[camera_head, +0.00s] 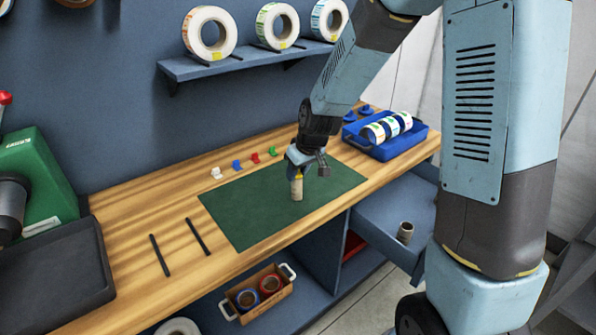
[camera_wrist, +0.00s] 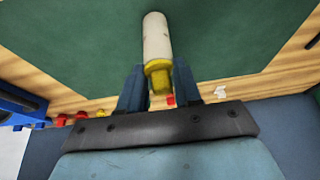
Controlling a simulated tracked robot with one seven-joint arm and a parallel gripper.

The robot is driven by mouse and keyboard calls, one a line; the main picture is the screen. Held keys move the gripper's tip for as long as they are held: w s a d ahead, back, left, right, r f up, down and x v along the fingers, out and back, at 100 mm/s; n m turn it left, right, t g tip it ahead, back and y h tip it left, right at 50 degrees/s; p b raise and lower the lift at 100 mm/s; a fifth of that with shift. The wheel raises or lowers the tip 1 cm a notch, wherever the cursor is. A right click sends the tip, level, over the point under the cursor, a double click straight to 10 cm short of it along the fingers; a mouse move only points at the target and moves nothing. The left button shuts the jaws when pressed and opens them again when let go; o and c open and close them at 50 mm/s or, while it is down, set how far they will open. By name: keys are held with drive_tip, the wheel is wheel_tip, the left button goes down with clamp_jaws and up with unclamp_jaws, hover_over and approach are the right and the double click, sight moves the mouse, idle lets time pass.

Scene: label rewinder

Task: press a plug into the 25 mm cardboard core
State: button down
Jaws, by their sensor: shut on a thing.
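A beige cardboard core (camera_head: 297,191) stands upright on the green mat (camera_head: 250,215). It also shows in the wrist view as a pale cylinder (camera_wrist: 156,38). My gripper (camera_head: 299,170) is directly above the core. In the wrist view its two blue fingers (camera_wrist: 159,88) are shut on a yellow plug (camera_wrist: 158,77). The plug is in line with the core and meets its near end. I cannot tell how far the plug sits inside the core. A second, grey-brown core (camera_head: 405,232) stands on the lower blue surface at the right.
White (camera_head: 216,172), blue (camera_head: 237,164), red (camera_head: 255,157) and green (camera_head: 273,151) pieces line the mat's back edge. A blue tray (camera_head: 418,139) with label rolls stands at the right. Two dark bars (camera_head: 197,236) lie left of the mat. A green machine (camera_head: 40,180) stands far left.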

drive_tip(key=shift+s+d+f, duration=0.15)
drive_tip(key=shift+f, duration=0.85)
idle(1.8)
idle(0.4)
drive_tip(key=c, duration=0.7)
unclamp_jaws()
drive_tip(key=shift+r, duration=0.1)
drive_tip(key=shift+w, duration=0.2)
drive_tip(key=shift+r, duration=0.15)
drive_tip(key=v, duration=1.4)
drive_tip(key=s+d+r+m+h, duration=0.1)
drive_tip(key=s+d+r+m, duration=0.1)
drive_tip(key=s+d+r, duration=0.2)
drive_tip(key=s+d+r+m+t+h, duration=0.1)
drive_tip(key=s+d+r, duration=0.3)
drive_tip(key=s, duration=0.6)
drive_tip(key=s+d+r+m, duration=0.3)
drive_tip(key=s+d+r, duration=0.1)
drive_tip(key=s+d, duration=0.3)
drive_tip(key=shift+r+m+t+h, duration=0.1)
drive_tip(key=shift+m+t+h, duration=0.3)
